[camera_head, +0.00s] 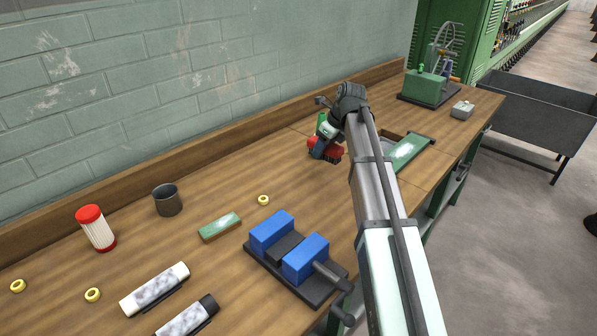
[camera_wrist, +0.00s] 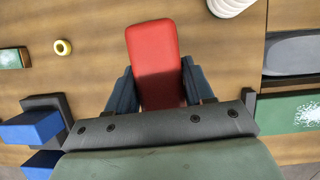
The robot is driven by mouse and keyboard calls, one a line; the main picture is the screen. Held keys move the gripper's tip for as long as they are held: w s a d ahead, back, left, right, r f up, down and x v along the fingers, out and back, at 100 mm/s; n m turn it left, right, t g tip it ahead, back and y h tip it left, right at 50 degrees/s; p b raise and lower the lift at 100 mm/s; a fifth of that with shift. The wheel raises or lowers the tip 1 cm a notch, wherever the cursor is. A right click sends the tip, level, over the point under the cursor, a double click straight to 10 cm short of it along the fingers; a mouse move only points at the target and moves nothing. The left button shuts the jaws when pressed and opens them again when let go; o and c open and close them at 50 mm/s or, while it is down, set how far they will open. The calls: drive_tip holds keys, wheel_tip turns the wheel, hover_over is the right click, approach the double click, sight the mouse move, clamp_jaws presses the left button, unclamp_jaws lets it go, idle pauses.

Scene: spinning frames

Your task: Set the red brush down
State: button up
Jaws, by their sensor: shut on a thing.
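The red brush (camera_head: 334,155) is near the back of the wooden bench, at the end of my arm. In the wrist view, the red brush (camera_wrist: 154,55) is a rounded red block lying between two dark blue fingers. My gripper (camera_wrist: 160,88) is shut on its near end, one finger along each side. In the head view my gripper (camera_head: 322,148) points down at the bench, partly covering the brush. The brush is at or close above the bench top; I cannot tell whether it touches. Its underside is hidden.
A blue-jawed vise (camera_head: 272,232) stands at the front edge. A green block (camera_head: 219,226), yellow ring (camera_head: 263,199) and dark cup (camera_head: 167,200) lie left of the brush. A green-edged tray (camera_head: 408,152) is right. A pale ridged object (camera_wrist: 232,6) is close beyond the brush.

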drive_tip(key=shift+w+a+n+g, duration=0.5)
drive_tip(key=shift+w+a+n, duration=1.85)
drive_tip(key=shift+a, duration=2.55)
drive_tip(key=shift+m+y, duration=0.4)
drive_tip(key=shift+m, duration=0.05)
drive_tip(key=shift+w+f, duration=0.15)
drive_tip(key=shift+f, duration=2.25)
drive_tip(key=shift+w+f, duration=0.15)
drive_tip(key=shift+f, duration=2.2)
drive_tip(key=shift+f, duration=0.1)
drive_tip(key=o, duration=1.1)
drive_tip(key=shift+c, duration=0.2)
drive_tip(key=v, duration=1.2)
